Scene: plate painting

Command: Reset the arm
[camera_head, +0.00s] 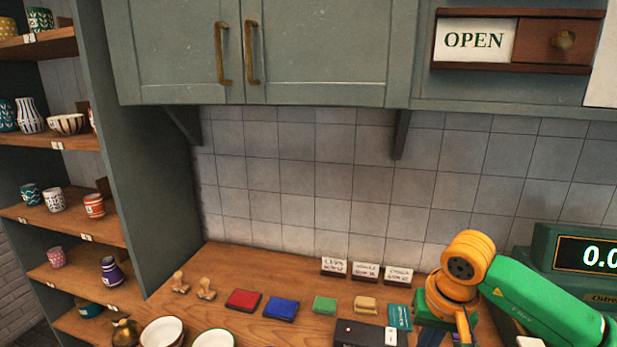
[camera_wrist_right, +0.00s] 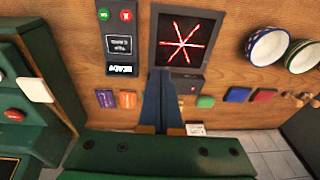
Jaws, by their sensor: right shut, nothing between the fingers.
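My right arm comes in from the right in the head view, green with an orange wrist joint, over the counter's right part. My right gripper (camera_wrist_right: 161,76) shows in the wrist view with its two blue fingers together and nothing between them. Its tips overlap the lower edge of a dark screen (camera_wrist_right: 188,40) with red crossing lines. In the head view the gripper is mostly hidden or cut off at the bottom edge. My left gripper is in neither view.
Stamps (camera_head: 180,284), red (camera_head: 243,300) and blue (camera_head: 281,309) pads, a green block (camera_head: 324,304) and bowls (camera_head: 162,333) lie on the wooden counter. Small cards (camera_head: 365,272) stand by the wall. A green scale (camera_head: 570,255) is at right, shelves of cups (camera_head: 70,203) at left.

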